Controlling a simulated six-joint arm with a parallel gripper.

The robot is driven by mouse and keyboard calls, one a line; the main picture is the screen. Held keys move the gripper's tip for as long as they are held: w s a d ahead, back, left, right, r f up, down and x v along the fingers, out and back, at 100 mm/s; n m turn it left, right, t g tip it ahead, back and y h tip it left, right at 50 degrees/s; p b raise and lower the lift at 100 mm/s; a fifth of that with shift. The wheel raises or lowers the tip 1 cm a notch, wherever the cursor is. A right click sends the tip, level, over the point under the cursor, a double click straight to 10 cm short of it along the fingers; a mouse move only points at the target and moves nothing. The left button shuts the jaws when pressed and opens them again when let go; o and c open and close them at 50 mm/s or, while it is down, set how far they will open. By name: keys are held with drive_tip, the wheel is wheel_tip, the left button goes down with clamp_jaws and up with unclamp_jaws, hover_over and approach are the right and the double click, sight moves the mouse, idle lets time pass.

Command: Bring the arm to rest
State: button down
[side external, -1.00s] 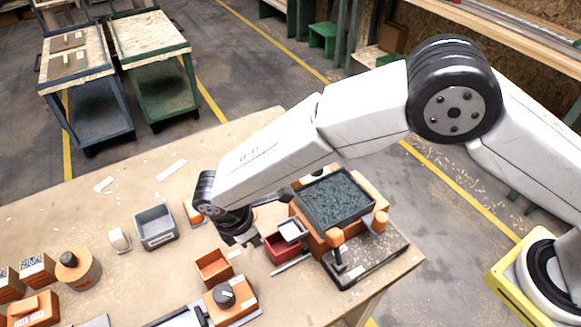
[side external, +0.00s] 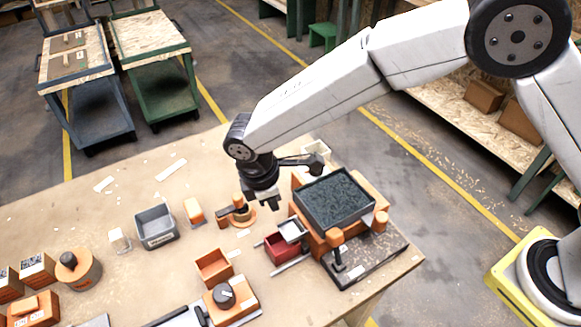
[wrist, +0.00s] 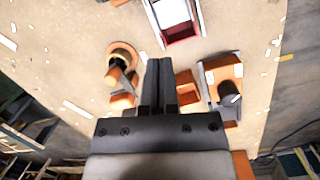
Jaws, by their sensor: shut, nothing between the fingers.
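My gripper (side external: 268,200) is raised over the workbench (side external: 80,205), with its fingers pointing down. It is shut and empty. In the wrist view its two fingers (wrist: 158,80) lie close together with nothing between them. In the side view it is above and between a round orange piece with a dark clamp (side external: 238,213) on the left and a dark-topped orange stand (side external: 338,200) on the right. It looks apart from both.
A red bin (side external: 281,250), an orange open box (side external: 213,267) and an orange block with a black knob (side external: 226,297) stand in front. A grey bin (side external: 156,226) is at left. Carts (side external: 155,60) stand behind on the floor. The bench's back left is mostly clear.

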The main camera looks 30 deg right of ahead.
drive_tip(key=d+r+m, duration=0.1)
drive_tip(key=d, duration=0.2)
drive_tip(key=d+r+m, duration=0.1)
drive_tip(key=d, duration=0.2)
drive_tip(key=d+r+m+y, duration=0.1)
drive_tip(key=d, duration=0.2)
drive_tip(key=shift+m, duration=0.4)
drive_tip(key=d+m, duration=0.1)
drive_tip(key=d, duration=0.1)
drive_tip(key=s+d+r+m, duration=0.1)
drive_tip(key=d, duration=0.2)
drive_tip(key=s+d+m+y, duration=0.1)
drive_tip(key=d, duration=0.1)
drive_tip(key=shift+d+r+m+t, duration=0.3)
drive_tip(key=shift+r+t, duration=0.05)
drive_tip(key=shift+t, duration=0.05)
drive_tip(key=s+d+r+m+t, duration=0.1)
drive_tip(key=s+d+m+t, duration=0.1)
drive_tip(key=s+d+m, duration=0.5)
drive_tip(key=s+d, duration=0.2)
drive_tip(key=d, duration=0.2)
drive_tip(key=shift+s+d+m, duration=0.3)
drive_tip(key=shift+s+d, duration=0.1)
drive_tip(key=c, duration=1.3)
unclamp_jaws()
